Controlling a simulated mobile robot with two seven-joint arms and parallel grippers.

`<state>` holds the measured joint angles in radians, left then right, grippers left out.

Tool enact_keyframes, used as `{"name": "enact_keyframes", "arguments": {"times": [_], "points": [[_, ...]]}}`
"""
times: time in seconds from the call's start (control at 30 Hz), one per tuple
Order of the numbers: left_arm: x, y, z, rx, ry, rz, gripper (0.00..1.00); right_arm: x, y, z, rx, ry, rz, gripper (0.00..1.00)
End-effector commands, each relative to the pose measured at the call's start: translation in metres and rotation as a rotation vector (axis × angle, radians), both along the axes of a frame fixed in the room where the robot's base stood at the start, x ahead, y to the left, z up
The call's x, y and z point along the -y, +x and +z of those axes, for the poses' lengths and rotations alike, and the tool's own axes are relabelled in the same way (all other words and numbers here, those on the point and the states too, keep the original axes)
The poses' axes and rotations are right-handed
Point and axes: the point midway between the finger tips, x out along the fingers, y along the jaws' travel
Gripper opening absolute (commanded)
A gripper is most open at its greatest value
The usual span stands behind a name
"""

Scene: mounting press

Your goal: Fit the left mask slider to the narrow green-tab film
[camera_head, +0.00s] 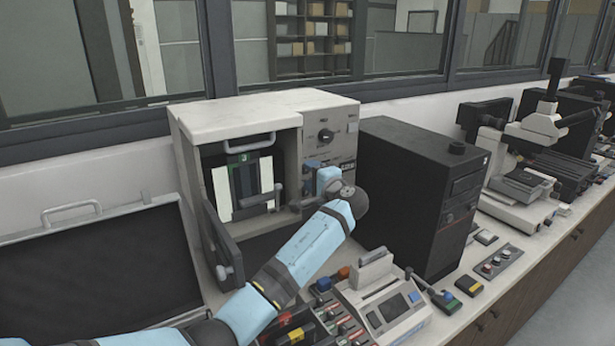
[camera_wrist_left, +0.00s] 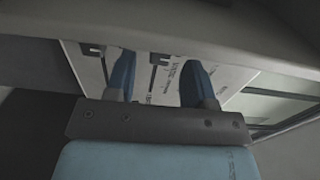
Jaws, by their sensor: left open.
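The press (camera_head: 330,135) is a pale box with its front open. Inside it, a dark film strip with a green tab (camera_head: 243,158) stands upright between two white mask sliders, the left slider (camera_head: 222,192) and the right slider (camera_head: 267,176). A dark bar crosses low in front of them. My left gripper (camera_head: 310,181) is at the right side of the opening, right of the right slider. In the left wrist view its two blue fingers (camera_wrist_left: 157,72) are apart, with a pale printed panel (camera_wrist_left: 155,90) with dark hooked pieces behind them. I cannot tell whether the fingers touch anything.
A dark press door (camera_head: 222,245) hangs open at the left. A black tower (camera_head: 425,190) stands close on the right. A black tray-like case (camera_head: 90,265) lies at left. A small machine (camera_head: 385,300) and several buttons crowd the bench below my arm.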

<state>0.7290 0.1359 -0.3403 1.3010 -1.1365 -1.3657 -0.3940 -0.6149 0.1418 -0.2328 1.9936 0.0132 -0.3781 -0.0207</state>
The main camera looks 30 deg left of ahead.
Motion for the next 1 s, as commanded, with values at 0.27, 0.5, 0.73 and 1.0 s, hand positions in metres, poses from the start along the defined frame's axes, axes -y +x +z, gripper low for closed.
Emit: {"name": "enact_keyframes", "arguments": {"times": [0.27, 0.5, 0.73, 1.0], "points": [[-0.020, 0.012, 0.000, -0.001, 0.001, 0.000, 0.49, -0.002, 0.000, -0.006, 0.000, 0.004, 0.001, 0.00], [-0.021, 0.012, 0.000, 0.000, 0.000, 0.000, 0.49, -0.003, 0.000, -0.005, 0.001, 0.005, 0.000, 0.00], [-0.021, 0.012, 0.000, 0.000, 0.000, 0.000, 0.03, -0.003, 0.000, -0.005, 0.001, 0.005, 0.001, 0.00], [-0.023, 0.015, -0.001, 0.000, 0.000, 0.000, 0.00, -0.003, 0.000, -0.007, 0.001, 0.004, 0.000, 0.00]]}}
